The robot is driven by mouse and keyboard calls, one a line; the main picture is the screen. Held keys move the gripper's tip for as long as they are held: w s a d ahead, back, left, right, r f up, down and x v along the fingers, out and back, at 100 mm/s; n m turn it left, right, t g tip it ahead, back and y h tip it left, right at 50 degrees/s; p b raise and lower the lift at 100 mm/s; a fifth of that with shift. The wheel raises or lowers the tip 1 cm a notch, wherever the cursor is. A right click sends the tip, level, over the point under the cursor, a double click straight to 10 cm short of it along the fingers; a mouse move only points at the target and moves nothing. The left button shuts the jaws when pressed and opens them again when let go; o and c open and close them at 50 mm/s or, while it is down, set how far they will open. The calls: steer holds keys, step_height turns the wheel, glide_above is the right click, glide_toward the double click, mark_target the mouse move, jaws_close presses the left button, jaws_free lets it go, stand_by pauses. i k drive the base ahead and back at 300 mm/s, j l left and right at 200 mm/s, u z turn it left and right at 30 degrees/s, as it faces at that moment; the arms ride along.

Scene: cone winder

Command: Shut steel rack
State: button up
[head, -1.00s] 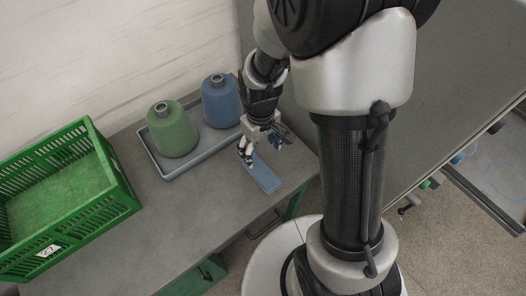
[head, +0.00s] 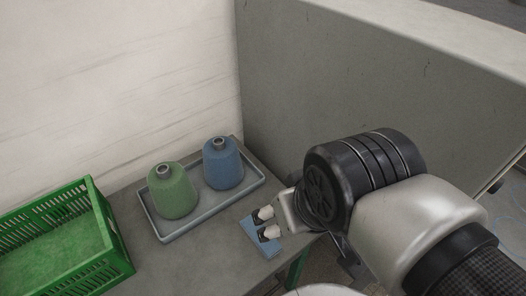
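I cannot pick out a steel rack for certain in the head view. My gripper (head: 266,223) points left over the table's right end. Its two pale fingertips are apart, and I see nothing between them. A flat blue piece (head: 268,248) lies on the table beneath and beside the fingertips, partly hidden by them. Whether they touch it I cannot tell. My arm hides much of the right side.
A grey tray (head: 190,228) on the table (head: 165,265) holds a green cone (head: 172,193) and a blue cone (head: 223,166). A green crate (head: 116,260) stands at the left. A tall grey panel (head: 320,90) rises behind my arm.

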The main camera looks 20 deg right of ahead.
mark_target(505, 208)
steer(key=k+l+z, duration=0.15)
steer(key=l+z, duration=0.3)
steer(key=l, duration=0.25)
steer(key=k+l+z, duration=0.1)
steer(key=l+z, duration=0.35)
steer(key=l, duration=0.25)
steer(key=l+z, duration=0.45)
steer(key=l, duration=0.25)
steer(key=i+l, duration=0.1)
steer(key=l, duration=0.85)
steer(key=i+l, duration=0.15)
steer(key=l, duration=0.75)
steer(key=i+z, duration=0.2)
steer(key=z, duration=0.25)
